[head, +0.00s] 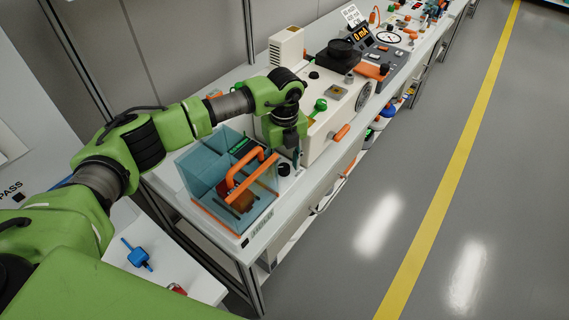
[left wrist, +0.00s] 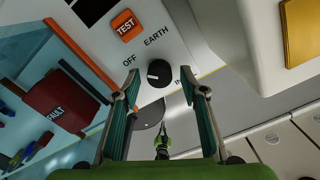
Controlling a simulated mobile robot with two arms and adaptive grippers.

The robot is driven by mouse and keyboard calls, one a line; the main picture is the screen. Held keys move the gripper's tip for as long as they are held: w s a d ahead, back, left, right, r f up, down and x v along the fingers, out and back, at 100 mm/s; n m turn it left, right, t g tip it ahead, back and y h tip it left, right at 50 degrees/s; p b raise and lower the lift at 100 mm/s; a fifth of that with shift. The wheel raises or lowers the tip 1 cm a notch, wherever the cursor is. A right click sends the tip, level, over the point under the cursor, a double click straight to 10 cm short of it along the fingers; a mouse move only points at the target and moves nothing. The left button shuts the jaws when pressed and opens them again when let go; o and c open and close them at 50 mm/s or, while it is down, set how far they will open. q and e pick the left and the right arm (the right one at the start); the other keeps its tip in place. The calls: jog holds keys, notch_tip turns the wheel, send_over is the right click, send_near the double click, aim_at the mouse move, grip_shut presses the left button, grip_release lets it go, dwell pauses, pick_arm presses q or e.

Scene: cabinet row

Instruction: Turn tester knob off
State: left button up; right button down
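In the head view the knob (head: 284,169) is beside the tester's blue see-through box. My left gripper (left wrist: 163,86) is open, its two fingers apart with the knob seen between their tips; contact is not visible. In the head view the gripper (head: 296,154) points down near the knob. My right gripper is not in view.
An orange TEST button (left wrist: 126,25) is above the knob. A red FAULT block (left wrist: 58,103) is inside the clear box with orange edges (head: 216,162). A cream machine (head: 335,105) stands close behind the gripper. The floor (head: 440,220) at right is clear.

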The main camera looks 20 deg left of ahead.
aim_at(285, 167)
pick_arm(q)
notch_tip(285, 167, up, 12)
dwell(0.6)
